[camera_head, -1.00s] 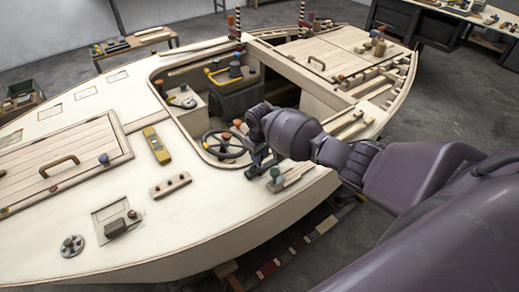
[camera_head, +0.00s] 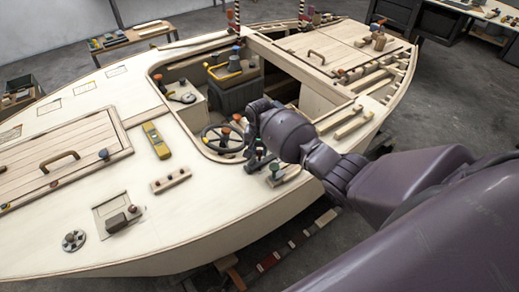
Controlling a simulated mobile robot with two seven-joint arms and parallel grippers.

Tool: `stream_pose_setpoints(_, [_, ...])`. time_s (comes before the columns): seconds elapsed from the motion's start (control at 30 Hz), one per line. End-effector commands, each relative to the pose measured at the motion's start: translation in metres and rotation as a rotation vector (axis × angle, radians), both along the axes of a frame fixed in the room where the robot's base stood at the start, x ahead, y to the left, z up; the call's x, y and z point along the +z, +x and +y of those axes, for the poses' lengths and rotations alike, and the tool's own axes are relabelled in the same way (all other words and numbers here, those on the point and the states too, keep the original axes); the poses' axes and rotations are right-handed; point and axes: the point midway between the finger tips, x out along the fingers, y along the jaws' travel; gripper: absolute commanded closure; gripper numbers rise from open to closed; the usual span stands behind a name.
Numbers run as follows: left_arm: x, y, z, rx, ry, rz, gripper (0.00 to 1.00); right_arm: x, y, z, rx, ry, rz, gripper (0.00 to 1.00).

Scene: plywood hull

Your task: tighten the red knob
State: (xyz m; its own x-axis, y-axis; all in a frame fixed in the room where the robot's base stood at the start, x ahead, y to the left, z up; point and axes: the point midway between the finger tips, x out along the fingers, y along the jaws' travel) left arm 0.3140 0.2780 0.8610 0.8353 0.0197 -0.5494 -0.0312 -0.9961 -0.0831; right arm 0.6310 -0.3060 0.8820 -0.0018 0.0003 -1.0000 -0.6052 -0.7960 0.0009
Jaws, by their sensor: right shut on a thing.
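My right gripper (camera_head: 255,148) reaches in from the right, beside the steering wheel (camera_head: 222,139) at the near edge of the cockpit opening. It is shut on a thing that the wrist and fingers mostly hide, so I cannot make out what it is. Small orange-red knobs show at the wheel, one at its rim (camera_head: 225,131) and one just beyond it (camera_head: 236,117), left of the gripper. I cannot tell which of the reddish knobs is the red knob of the task. My left gripper is not in view.
The pale plywood hull (camera_head: 100,240) fills the middle. A green-topped knob stands on a block (camera_head: 275,169) just below the gripper. A yellow tool (camera_head: 156,141) and a drilled wooden strip (camera_head: 170,180) lie on the deck. A dark box (camera_head: 236,93) stands inside the cockpit.

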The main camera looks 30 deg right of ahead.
Motion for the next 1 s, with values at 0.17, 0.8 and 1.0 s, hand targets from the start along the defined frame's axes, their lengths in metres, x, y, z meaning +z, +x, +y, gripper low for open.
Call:
stream_pose_setpoints(0.17, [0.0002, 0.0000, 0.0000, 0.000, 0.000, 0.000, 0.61, 0.0020, 0.0014, 0.0011, -0.168, 0.003, -0.004, 0.96])
stream_pose_setpoints(0.8, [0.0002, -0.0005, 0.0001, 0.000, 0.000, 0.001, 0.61, 0.0031, 0.0010, 0.0001, -0.775, 0.002, -0.005, 0.96])
stream_pose_setpoints(1.0, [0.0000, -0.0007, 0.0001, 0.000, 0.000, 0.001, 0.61, 0.0034, 0.0011, 0.0002, -0.950, 0.003, -0.006, 0.96])
